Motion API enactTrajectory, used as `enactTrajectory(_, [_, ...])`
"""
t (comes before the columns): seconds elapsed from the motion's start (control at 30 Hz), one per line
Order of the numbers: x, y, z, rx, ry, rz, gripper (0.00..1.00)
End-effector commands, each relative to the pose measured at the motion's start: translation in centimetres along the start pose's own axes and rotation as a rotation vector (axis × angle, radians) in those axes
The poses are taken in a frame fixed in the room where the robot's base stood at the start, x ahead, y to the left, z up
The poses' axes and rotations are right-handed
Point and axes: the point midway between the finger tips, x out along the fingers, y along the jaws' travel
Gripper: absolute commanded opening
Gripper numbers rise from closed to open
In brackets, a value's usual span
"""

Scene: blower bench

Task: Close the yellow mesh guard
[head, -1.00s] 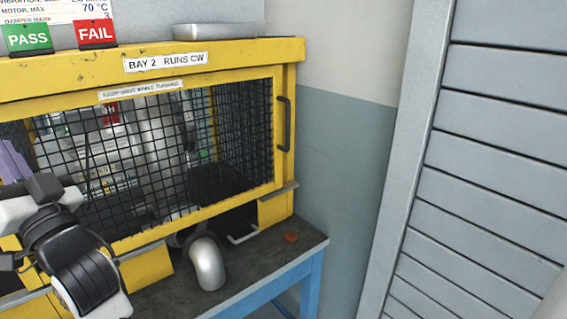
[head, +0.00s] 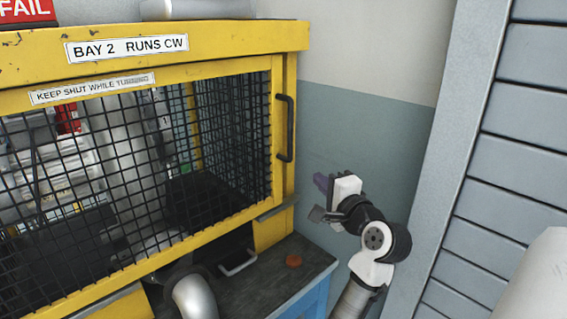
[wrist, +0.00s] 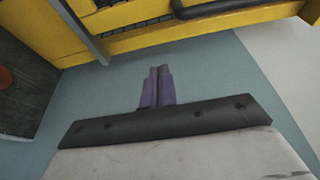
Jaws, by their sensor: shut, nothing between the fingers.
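The yellow mesh guard (head: 150,170) is a yellow-framed black mesh panel across the front of the yellow housing (head: 230,35). Its label (head: 92,88) reads "KEEP SHUT WHILE TURNING". A black bar handle (head: 284,128) stands upright at the right side; a black handle (wrist: 215,8) shows at the top of the wrist view. I cannot tell whether the guard is fully seated. My gripper (head: 322,183) is right of the housing, below and right of the handle and apart from it. Its purple fingers (wrist: 157,85) are together and empty.
A grey bar (head: 277,208) juts from the housing's lower right corner. Below are a dark bench top (head: 270,285) with an orange-red round piece (head: 293,261) and a curved silver pipe (head: 193,297). A wall (head: 350,130) and grey slatted panel (head: 515,150) bound the right.

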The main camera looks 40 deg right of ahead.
Motion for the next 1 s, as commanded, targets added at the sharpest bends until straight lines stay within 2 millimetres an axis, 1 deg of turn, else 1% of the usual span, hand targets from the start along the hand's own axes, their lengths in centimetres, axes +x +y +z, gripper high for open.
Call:
enactTrajectory(0.07, [0.2,0.0,-0.1,0.003,0.0,0.001,0.0])
enactTrajectory(0.17, [1.1,-0.1,-0.1,0.002,-0.001,0.0,0.0])
enactTrajectory(0.27, [2.7,-0.2,0.0,0.002,-0.002,0.001,0.0])
enactTrajectory(0.5, [7.7,-0.2,0.0,0.002,-0.002,0.002,0.0])
enactTrajectory(0.63, [10.0,-0.2,0.0,0.001,-0.002,0.001,0.0])
enactTrajectory(0.67, [10.2,-0.2,0.2,0.0,-0.002,0.002,0.0])
enactTrajectory(0.7, [9.7,-0.1,0.9,-0.002,0.0,0.002,0.0])
enactTrajectory(0.8, [9.2,-0.1,2.2,-0.002,0.001,0.001,0.0])
enactTrajectory(1.0, [8.7,0.0,3.6,0.0,0.0,0.0,0.0])
